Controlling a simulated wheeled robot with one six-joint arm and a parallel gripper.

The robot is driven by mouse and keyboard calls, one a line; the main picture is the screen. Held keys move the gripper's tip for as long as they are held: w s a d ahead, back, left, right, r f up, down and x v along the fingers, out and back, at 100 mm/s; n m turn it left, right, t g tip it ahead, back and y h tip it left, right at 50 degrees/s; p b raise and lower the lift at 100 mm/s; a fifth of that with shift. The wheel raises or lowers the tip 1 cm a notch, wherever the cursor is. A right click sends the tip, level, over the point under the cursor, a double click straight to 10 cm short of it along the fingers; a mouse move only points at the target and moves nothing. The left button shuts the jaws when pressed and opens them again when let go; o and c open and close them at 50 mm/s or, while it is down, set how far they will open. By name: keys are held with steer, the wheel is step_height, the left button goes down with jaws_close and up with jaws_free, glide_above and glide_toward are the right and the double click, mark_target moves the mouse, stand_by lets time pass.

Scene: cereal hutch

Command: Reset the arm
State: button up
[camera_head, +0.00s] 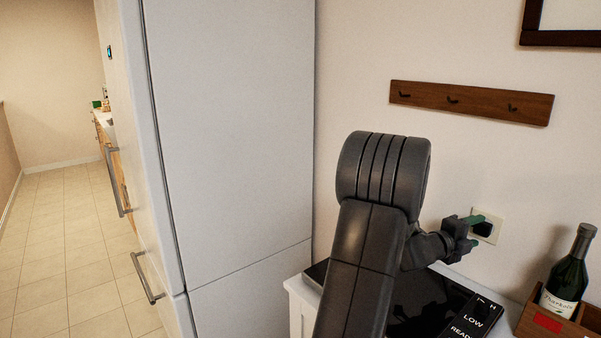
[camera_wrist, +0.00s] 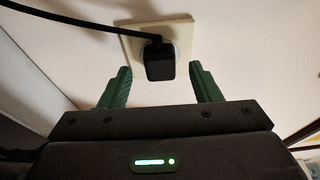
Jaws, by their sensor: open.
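My gripper (camera_wrist: 160,92) is open, with its two green-tipped fingers apart in the wrist view. Between and beyond the fingertips, a black plug (camera_wrist: 159,62) with a black cable sits in a pale wall outlet (camera_wrist: 184,30). I cannot tell whether the fingers touch the plug, but a gap shows on both sides of it. In the head view my gripper (camera_head: 473,232) is close to the outlet (camera_head: 494,226), at the end of my bent dark arm. Nothing is held between the fingers.
A tall white fridge (camera_head: 230,140) stands left of my arm. A dark bottle (camera_head: 568,275) stands in a wooden box at right. A hook rail (camera_head: 470,101) is above. Open tiled floor (camera_head: 60,260) lies far left.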

steer(key=shift+x, duration=1)
steer(key=shift+a, duration=0.1)
